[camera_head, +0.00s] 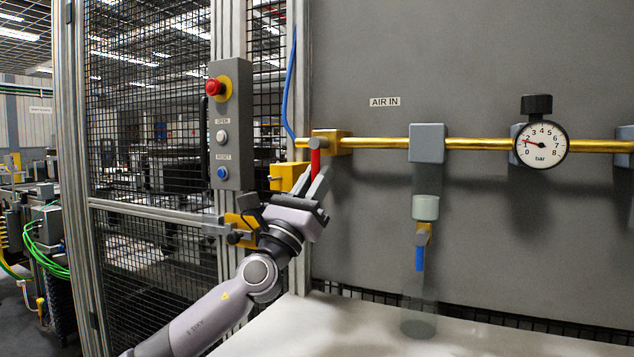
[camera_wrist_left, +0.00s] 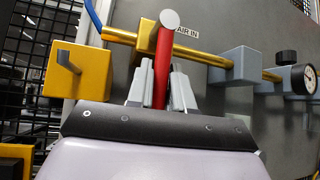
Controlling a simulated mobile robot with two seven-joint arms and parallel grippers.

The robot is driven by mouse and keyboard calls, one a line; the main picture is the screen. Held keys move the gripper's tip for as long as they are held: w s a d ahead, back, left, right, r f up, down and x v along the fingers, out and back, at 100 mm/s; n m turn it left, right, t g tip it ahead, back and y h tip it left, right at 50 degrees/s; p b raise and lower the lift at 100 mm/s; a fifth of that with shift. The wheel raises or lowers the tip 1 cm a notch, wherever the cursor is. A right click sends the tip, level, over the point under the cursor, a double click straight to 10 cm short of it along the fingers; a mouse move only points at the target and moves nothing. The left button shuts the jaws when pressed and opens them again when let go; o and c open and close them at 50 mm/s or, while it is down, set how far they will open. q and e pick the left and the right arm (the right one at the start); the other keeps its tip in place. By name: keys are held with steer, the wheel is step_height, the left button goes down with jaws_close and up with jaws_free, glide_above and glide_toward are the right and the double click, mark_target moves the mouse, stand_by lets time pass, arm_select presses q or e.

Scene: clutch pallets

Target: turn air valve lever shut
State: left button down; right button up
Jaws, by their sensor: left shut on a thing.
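The air valve lever (camera_head: 315,160) is a red bar with a grey round end, mounted on the brass pipe (camera_head: 390,143) below and left of the "AIR IN" label (camera_head: 384,102). It hangs down, crosswise to the pipe. It also shows in the left wrist view (camera_wrist_left: 163,62), rising between the fingers. My left gripper (camera_head: 318,186) is shut on the lower part of the lever, with a grey finger on each side (camera_wrist_left: 155,88). The fingers hide part of the lever. My right gripper is not in view.
A yellow block (camera_head: 288,177) is left of the lever. A grey control box (camera_head: 229,126) with buttons hangs on the fence post. A pressure gauge (camera_head: 541,145) reads low, between 0 and 3.

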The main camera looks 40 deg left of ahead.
arm_select(q)
steer(key=shift+f, duration=0.1)
steer(key=c, duration=1.1)
jaws_free()
steer(key=b+v, duration=0.2)
steer(key=v, duration=0.5)
